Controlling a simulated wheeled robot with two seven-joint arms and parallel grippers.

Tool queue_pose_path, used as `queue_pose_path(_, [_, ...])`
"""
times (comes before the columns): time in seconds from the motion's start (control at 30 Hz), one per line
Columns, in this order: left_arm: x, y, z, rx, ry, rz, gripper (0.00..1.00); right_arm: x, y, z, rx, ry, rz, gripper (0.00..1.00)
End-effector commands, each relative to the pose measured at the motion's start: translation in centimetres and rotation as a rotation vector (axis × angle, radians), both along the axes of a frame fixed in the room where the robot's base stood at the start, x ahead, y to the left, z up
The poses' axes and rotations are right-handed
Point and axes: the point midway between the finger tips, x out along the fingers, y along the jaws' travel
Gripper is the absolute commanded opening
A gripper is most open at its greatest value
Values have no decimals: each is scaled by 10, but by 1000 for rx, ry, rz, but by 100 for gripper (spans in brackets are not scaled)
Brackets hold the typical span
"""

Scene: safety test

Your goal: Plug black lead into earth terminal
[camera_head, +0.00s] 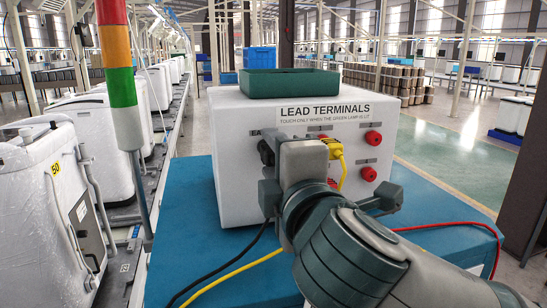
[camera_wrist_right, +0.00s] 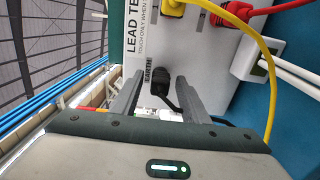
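The white terminal box (camera_head: 236,170) stands on a blue-topped table and reads "LEAD TERMINALS". The black lead's plug (camera_wrist_right: 160,88) sits at the box face beside the EARTH label (camera_wrist_right: 149,77), with its cable bending away. How deep it sits cannot be told. In the head view the black plug (camera_head: 266,152) is partly hidden behind my right gripper (camera_head: 292,160). In the wrist view the right gripper (camera_wrist_right: 158,84) is open, its fingers on either side of the plug with gaps. My left gripper is not in view.
A yellow plug (camera_head: 335,147) is in an upper terminal. Red terminals (camera_head: 373,138) are on the right. The red lead (camera_head: 450,224) and yellow lead (camera_head: 230,276) cross the blue table (camera_head: 187,210). A green tray (camera_head: 290,83) tops the box. A signal tower (camera_head: 119,75) stands left.

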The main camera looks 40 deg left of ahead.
Motion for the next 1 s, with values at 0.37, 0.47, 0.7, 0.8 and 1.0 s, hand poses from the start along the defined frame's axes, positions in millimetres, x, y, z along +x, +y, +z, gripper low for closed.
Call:
queue_pose_path(0.37, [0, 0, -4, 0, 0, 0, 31, -5, -6, -1, 1, -1, 1, 41])
queue_pose_path(0.47, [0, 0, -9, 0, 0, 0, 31, -11, -12, -2, 2, -1, 2, 41])
queue_pose_path(0.7, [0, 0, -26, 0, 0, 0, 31, -37, -42, -3, 2, -3, 3, 41])
queue_pose_path(0.8, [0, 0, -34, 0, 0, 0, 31, -50, -57, -3, 3, -5, 3, 41])
queue_pose_path(1.0, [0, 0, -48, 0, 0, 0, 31, -77, -89, -3, 2, -4, 3, 41])
